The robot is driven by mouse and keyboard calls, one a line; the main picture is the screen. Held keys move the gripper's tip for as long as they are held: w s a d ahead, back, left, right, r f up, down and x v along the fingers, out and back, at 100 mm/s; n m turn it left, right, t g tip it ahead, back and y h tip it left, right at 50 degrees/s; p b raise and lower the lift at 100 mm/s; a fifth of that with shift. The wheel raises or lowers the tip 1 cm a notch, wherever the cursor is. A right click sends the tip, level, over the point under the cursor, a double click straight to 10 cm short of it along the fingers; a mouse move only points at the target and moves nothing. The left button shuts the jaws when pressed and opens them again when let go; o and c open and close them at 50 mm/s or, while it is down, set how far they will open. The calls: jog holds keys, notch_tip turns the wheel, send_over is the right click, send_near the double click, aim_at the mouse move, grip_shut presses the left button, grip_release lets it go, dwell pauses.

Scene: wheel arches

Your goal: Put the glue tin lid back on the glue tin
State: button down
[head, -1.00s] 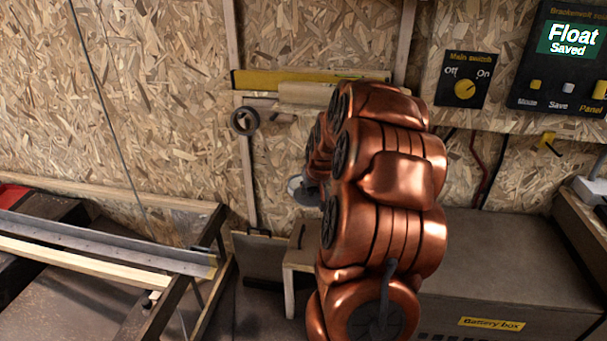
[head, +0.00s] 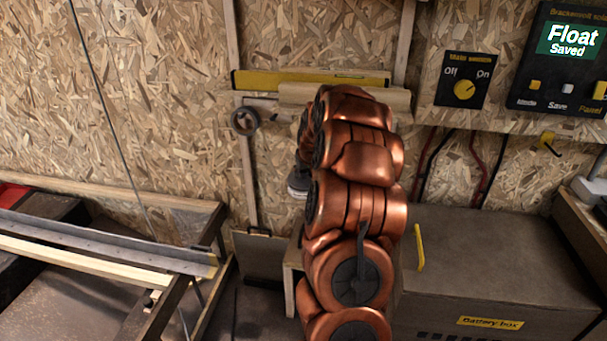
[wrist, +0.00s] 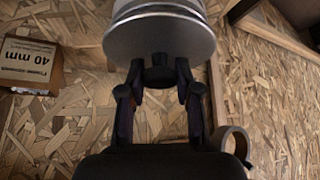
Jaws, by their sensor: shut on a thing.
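My gripper (wrist: 159,82) is shut on the dark knob (wrist: 158,73) of a round grey metal disc, the glue tin lid (wrist: 160,42), in the wrist view. Paler round rims (wrist: 155,10) show just beyond the lid at the picture's top edge. I cannot tell whether they belong to the glue tin or whether the lid touches it. In the head view a small grey round piece (head: 298,184) shows at the left side of my copper arm. My arm hides most of that area, and the tin cannot be made out there.
A tape roll (head: 245,121) hangs on the chipboard wall, close to my gripper in the wrist view. A yellow level (head: 300,80) lies on a ledge. The battery box (head: 500,270) stands right, a metal frame (head: 110,250) left. A 40 mm carton (wrist: 30,62) shows in the wrist view.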

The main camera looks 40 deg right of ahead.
jog(key=shift+w+d+f, duration=0.2)
jog(key=shift+w, duration=0.2)
jog(key=shift+f, duration=0.55)
jog(key=shift+f, duration=0.1)
jog(key=c, duration=0.8)
grip_release()
